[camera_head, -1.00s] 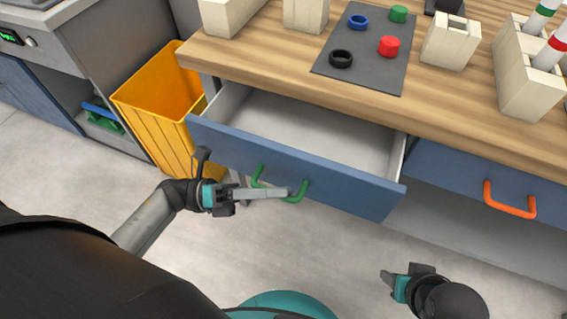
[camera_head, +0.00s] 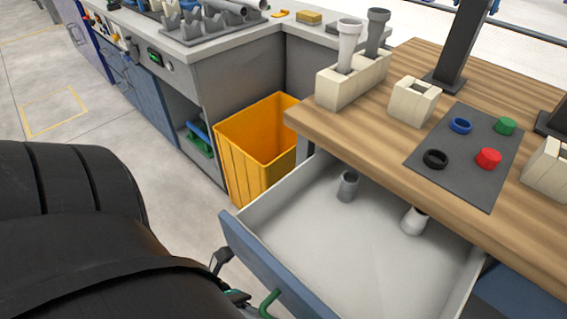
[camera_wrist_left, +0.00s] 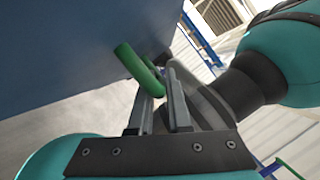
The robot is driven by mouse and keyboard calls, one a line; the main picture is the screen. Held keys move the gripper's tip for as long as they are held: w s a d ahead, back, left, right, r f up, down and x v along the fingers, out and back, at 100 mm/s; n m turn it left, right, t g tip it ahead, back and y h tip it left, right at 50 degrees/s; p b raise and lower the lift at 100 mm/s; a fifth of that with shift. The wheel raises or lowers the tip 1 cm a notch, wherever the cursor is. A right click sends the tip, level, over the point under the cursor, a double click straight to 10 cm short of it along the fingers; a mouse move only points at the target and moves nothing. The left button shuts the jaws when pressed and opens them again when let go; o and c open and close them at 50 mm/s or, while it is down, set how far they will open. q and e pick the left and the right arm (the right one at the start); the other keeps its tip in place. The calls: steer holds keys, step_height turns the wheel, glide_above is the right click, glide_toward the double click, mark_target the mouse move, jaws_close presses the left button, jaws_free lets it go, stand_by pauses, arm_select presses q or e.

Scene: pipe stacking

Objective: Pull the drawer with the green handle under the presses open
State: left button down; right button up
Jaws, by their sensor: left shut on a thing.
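The blue-fronted drawer (camera_head: 262,262) under the wooden bench stands wide open. Its pale inside shows a grey pipe piece (camera_head: 348,186) and a white pipe piece (camera_head: 414,221). The green handle (camera_head: 268,303) on its front is partly cut off at the bottom of the head view. In the left wrist view the green handle (camera_wrist_left: 139,71) lies between the fingers of my left gripper (camera_wrist_left: 163,95), which is shut on it. In the head view my dark arm covers most of that gripper. My right gripper is not in view.
A yellow bin (camera_head: 247,165) stands just left of the drawer. On the bench are a cream holder with two pipes (camera_head: 340,85), a cream block (camera_head: 415,100) and a grey mat (camera_head: 450,180) with coloured rings and caps. Open floor lies at the left.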

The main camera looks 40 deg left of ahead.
arm_select(q)
steer(key=c, duration=0.9)
jaws_free()
steer(key=shift+o, duration=0.2)
steer(key=shift+s+a+f, duration=0.1)
steer(key=shift+a+f, duration=0.1)
steer(key=shift+a, duration=0.35)
steer(key=b+v, duration=0.2)
steer(key=v, duration=1.2)
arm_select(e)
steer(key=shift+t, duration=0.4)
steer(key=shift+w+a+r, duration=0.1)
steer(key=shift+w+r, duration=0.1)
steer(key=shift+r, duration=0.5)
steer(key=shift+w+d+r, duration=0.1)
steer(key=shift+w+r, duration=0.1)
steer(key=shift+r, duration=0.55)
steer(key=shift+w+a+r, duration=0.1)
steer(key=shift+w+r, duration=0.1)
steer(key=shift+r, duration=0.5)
